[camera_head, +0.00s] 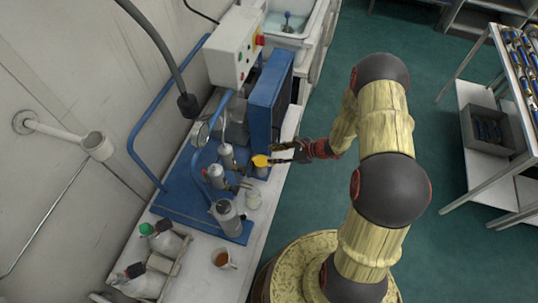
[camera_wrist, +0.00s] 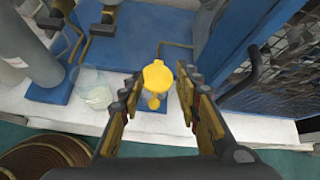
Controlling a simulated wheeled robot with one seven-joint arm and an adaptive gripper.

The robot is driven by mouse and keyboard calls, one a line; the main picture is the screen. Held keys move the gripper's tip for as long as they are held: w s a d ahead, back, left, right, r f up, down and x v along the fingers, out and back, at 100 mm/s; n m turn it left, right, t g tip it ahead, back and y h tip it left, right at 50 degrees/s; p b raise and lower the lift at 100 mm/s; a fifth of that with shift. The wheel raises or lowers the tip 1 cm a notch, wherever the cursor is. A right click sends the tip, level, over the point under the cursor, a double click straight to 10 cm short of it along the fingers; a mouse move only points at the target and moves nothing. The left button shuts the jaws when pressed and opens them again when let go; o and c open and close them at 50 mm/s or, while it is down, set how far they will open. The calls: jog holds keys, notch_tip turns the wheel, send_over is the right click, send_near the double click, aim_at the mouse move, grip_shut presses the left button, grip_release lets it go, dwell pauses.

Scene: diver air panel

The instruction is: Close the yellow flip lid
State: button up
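The yellow flip lid (camera_head: 261,160) is a small bright yellow piece at the front edge of the blue panel in the head view. In the wrist view the yellow lid (camera_wrist: 157,76) shows as a round disc with a smaller round tab below it. Whether the lid is raised or down is hard to tell. My gripper (camera_head: 281,154) reaches in from the right, with its fingertips close to the lid. In the wrist view my gripper (camera_wrist: 158,90) is open, one finger on each side of the lid, with visible gaps and nothing held.
Grey cylinders (camera_head: 228,215) and blue tubing stand on the blue base left of the lid. A clear glass jar (camera_wrist: 96,92) is left of my fingers. A blue box with mesh (camera_wrist: 262,65) and a black handle stands close on the right.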

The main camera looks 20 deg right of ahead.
jog(key=v, duration=0.8)
jog(key=s+a+r+n+g, duration=0.1)
jog(key=s+r+n+g, duration=0.25)
jog(key=s, duration=0.25)
jog(key=s+a+r+n+g, duration=0.2)
jog(key=s+r+n, duration=0.15)
jog(key=s, duration=0.25)
jog(key=s+r+n+t+h, duration=0.1)
jog(key=s+r+n+h, duration=0.2)
jog(key=r, duration=0.7)
jog(key=s+a+r+n+t+h, duration=0.1)
jog(key=s+r+n+t+h, duration=0.1)
jog(key=r+n, duration=0.5)
jog(key=s+a+r+n+t+h, duration=0.1)
jog(key=s+r+n+h, duration=0.3)
jog(key=r, duration=1.1)
jog(key=shift+s+r+n+t, duration=0.2)
jog(key=shift+s+n+t, duration=0.35)
jog(key=shift+s+n, duration=0.1)
jog(key=shift+a, duration=0.35)
jog(key=shift+c, duration=0.2)
